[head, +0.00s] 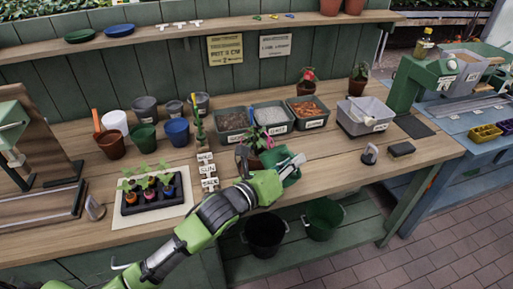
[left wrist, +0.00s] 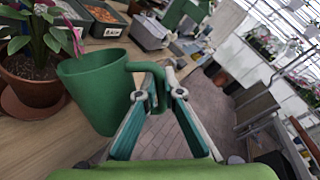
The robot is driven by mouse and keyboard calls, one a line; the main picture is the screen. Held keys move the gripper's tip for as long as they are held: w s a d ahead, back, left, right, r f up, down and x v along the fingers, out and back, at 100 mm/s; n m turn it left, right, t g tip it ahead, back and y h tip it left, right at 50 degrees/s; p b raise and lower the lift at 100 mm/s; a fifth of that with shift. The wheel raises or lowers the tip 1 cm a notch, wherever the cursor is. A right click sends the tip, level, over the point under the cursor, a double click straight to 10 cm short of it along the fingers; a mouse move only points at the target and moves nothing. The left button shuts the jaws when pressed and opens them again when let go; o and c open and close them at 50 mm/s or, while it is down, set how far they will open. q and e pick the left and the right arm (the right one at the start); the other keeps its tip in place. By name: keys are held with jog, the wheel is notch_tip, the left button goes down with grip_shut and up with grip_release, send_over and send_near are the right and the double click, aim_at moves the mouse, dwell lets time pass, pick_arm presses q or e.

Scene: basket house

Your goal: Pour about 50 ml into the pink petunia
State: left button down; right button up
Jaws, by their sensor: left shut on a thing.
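My left gripper (head: 290,162) is shut on the handle of a green jug (left wrist: 95,92), above the front of the bench. The jug also shows in the head view (head: 290,178), partly hidden by the gripper. In the left wrist view, its mouth is beside a leafy plant in a terracotta pot (left wrist: 28,82) on a saucer. The jug's contents and exact tilt cannot be told. My left gripper also shows in the left wrist view (left wrist: 160,85). My right gripper is not in view.
Behind the plant stand soil trays (head: 233,121) and a grey bin (head: 364,117). A red-flowered plant (head: 307,77) is further back. A seedling tray (head: 152,197) and several pots stand left. Two buckets (head: 323,218) sit below the bench. Bare bench lies right of the jug.

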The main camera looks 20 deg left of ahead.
aim_at(291, 152)
pick_arm(q)
jog(key=shift+w+a+r+n+p, duration=0.15)
jog(key=shift+r+n+p, duration=0.05)
jog(key=shift+r, duration=0.15)
jog(key=shift+w+a+r+n+p, duration=0.1)
jog(key=shift+a+r+n+p, duration=0.1)
jog(key=shift+r, duration=0.1)
jog(key=shift+w+a+r+n+p, duration=0.2)
jog(key=shift+r+n+p, duration=0.1)
jog(key=shift+r+n, duration=0.15)
jog(key=shift+a+r, duration=0.15)
jog(key=shift+r, duration=0.1)
jog(key=shift+w+a+r+n+p, duration=0.1)
jog(key=shift+r+n+p, duration=0.05)
jog(key=shift+n+p, duration=0.15)
dwell(0.5)
jog(key=shift+w+a+r+g, duration=0.1)
jog(key=shift+g, duration=0.2)
jog(key=shift+w+a+r+n, duration=0.1)
jog(key=shift+a+r+n, duration=0.1)
jog(key=shift+n, duration=0.05)
dwell(1.0)
